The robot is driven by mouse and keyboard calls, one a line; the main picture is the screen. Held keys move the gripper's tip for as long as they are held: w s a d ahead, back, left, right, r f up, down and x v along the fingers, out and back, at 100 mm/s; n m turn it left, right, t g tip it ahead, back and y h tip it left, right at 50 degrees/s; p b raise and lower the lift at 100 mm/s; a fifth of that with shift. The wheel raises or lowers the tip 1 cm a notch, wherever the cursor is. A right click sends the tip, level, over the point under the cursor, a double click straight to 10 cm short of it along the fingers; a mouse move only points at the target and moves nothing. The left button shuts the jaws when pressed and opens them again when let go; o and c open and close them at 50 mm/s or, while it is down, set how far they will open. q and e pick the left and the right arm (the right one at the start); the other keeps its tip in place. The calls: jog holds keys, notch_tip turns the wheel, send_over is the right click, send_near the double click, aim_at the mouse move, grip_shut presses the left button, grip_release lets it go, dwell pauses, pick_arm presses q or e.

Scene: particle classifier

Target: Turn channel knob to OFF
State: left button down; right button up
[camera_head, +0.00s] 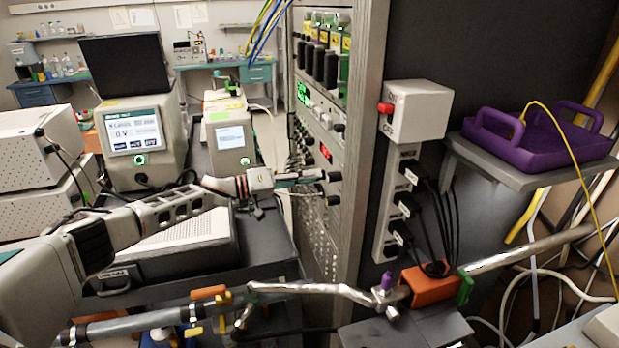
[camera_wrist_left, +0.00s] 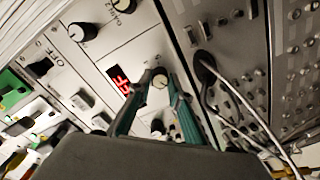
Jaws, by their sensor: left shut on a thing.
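My left gripper (camera_head: 318,177) reaches in from the left to the front panel of the tall rack in the head view. Its fingertips are at a small dark channel knob (camera_head: 333,176) on that panel. In the left wrist view the two green-sided fingers (camera_wrist_left: 159,76) close in on either side of a round knob with a pale face (camera_wrist_left: 160,81). The gripper is shut on this knob. A red lit display (camera_wrist_left: 119,79) is just left of it, and the display also shows in the head view (camera_head: 326,152). The knob's markings are too small to read. My right gripper is not in view.
Another dark knob (camera_head: 333,200) sits just below the held one. A cable plug (camera_wrist_left: 205,66) is close to the right finger. A power strip (camera_head: 398,205) and a purple tray (camera_head: 545,142) on a shelf stand right of the rack. Instruments fill the left.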

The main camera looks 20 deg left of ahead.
pick_arm(q)
jog(key=shift+f, duration=0.1)
jog(key=c, duration=1.8)
grip_release()
jog(key=shift+c, duration=0.2)
jog(key=v, duration=1.2)
jog(key=shift+s, duration=0.1)
